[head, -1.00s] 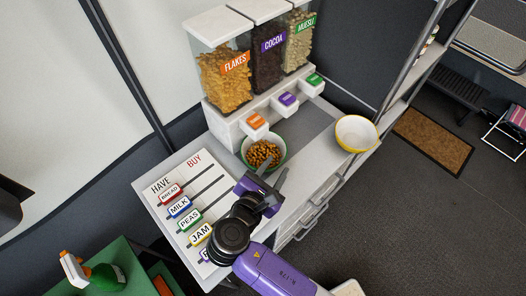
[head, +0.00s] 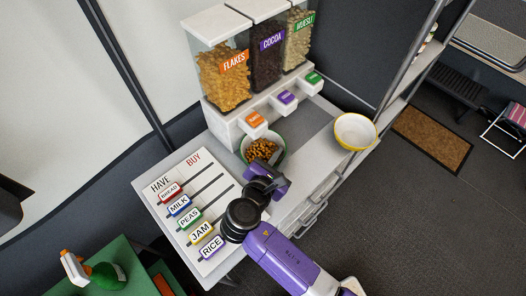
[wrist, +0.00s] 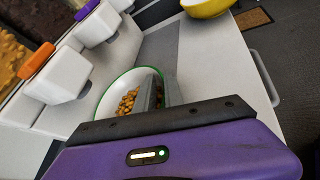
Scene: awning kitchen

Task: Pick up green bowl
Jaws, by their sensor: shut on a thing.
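The green bowl (head: 282,158), with a white inside and a green rim, sits on the counter below the cereal dispenser. It holds brown cereal pieces. My gripper (head: 272,160) reaches the near right side of the bowl and is shut on its rim. In the wrist view the bowl (wrist: 107,100) lies just beyond my purple gripper body, with the grey fingers (wrist: 150,93) at its right wall. The gripper body hides the bowl's near part. I cannot tell whether the bowl is off the counter.
A yellow bowl (head: 355,132) stands at the counter's right end. The dispenser (head: 255,75) of flakes, cocoa and muesli stands behind the green bowl, its spouts close above it. A HAVE/BUY board (head: 196,205) lies to the left. Some counter on the right is bare.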

